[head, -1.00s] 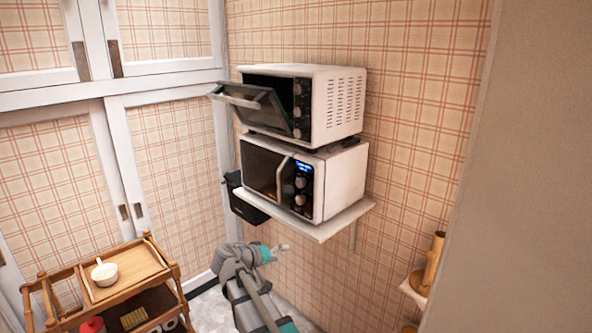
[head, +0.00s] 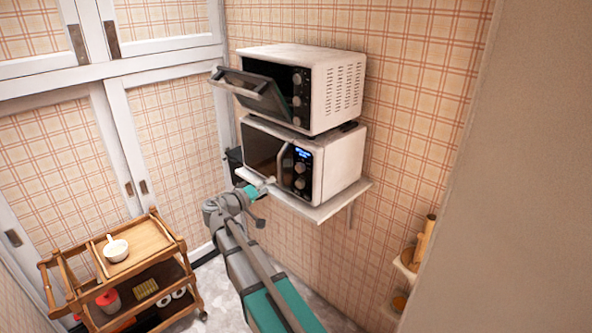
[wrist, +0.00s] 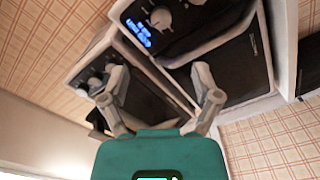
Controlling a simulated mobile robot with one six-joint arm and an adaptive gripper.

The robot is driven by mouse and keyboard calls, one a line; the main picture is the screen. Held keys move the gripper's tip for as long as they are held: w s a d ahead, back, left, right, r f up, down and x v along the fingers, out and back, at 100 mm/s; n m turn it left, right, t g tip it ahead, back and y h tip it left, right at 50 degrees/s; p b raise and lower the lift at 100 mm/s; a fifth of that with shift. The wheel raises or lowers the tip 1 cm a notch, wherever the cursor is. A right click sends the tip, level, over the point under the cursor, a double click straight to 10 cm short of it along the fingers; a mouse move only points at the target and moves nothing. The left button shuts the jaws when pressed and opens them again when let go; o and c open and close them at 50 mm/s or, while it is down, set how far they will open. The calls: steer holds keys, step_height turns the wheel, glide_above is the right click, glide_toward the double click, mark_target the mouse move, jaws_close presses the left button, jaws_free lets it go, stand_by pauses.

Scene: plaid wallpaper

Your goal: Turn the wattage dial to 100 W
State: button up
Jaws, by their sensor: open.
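The white microwave (head: 337,168) sits on a wall shelf. Its dark front panel has a blue lit display (head: 303,154) with an upper dial (head: 300,168) and a lower dial (head: 299,183) below it. I cannot read which dial is the wattage dial or where it points. In the wrist view the display (wrist: 138,32) and one dial (wrist: 160,18) show at the top, tilted. My gripper (wrist: 158,97) is open and empty, its fingers spread below the panel and apart from the dials. In the head view it is in front of the microwave door's lower part.
An oven (head: 338,92) with its door (head: 248,90) hanging open stands above the microwave. The shelf (head: 325,208) edge juts out close to my gripper. A small wall shelf (head: 408,268) is at right.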

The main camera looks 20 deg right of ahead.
mark_target(299, 169)
steer(key=shift+d, duration=0.1)
steer(key=x, duration=1.3)
steer(key=shift+w+d, duration=0.15)
steer(key=shift+d, duration=0.15)
